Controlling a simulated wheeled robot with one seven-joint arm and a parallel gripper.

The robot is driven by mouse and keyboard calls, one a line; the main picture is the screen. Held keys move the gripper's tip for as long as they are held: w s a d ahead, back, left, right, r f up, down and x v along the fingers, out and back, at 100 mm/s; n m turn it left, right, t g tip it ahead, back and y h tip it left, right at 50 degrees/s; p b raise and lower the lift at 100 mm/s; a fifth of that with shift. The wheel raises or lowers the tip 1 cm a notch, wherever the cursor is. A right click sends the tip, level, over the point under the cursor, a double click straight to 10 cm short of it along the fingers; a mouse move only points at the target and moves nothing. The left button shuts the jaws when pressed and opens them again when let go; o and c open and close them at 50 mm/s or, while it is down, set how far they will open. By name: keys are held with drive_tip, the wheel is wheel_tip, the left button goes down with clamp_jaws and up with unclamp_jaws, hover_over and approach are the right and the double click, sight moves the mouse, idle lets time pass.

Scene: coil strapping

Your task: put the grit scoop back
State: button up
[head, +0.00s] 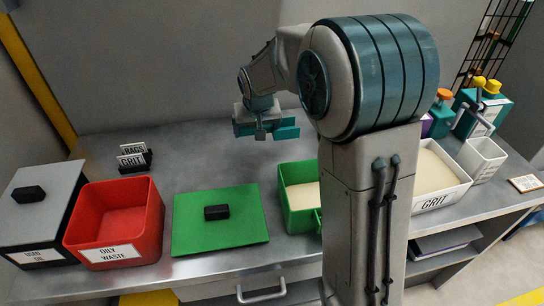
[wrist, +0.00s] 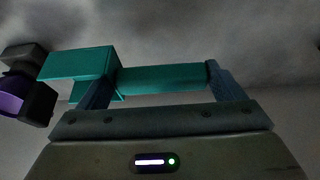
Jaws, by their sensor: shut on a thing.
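The teal scoop (wrist: 80,66) has a boxy head at the left of the wrist view and a straight bar handle. My gripper (wrist: 160,80) is shut with its fingers at the ends of the handle. In the head view my gripper (head: 262,122) is raised above the back middle of the bench, with the scoop's teal parts (head: 287,130) showing around it. The white bin marked GRIT (head: 432,203) stands to the right, partly behind my arm, and holds pale grit. A small stand (head: 135,156) with BAGS and GRIT labels is at the back left.
The bench has a red OILY WASTE bin (head: 150,225), a dark lidded bin (head: 35,220), a green lid (head: 190,235) with a black knob, and a green box (head: 300,210) half hidden by my arm. A white cup-like bin (head: 485,158) and teal containers (head: 492,112) stand far right.

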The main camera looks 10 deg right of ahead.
drive_tip(key=shift+f, duration=4.2)
drive_tip(key=o, duration=1.5)
drive_tip(key=shift+c, duration=0.2)
drive_tip(key=shift+r, duration=0.45)
drive_tip(key=v, duration=1)
drive_tip(key=s+d+g, duration=0.1)
drive_tip(key=s+d, duration=0.2)
drive_tip(key=s, duration=0.9)
drive_tip(key=s+d+r, duration=0.1)
drive_tip(key=s+d, duration=0.2)
drive_tip(key=s, duration=0.9)
drive_tip(key=shift+s+r+g, duration=0.3)
drive_tip(key=shift+g, duration=0.1)
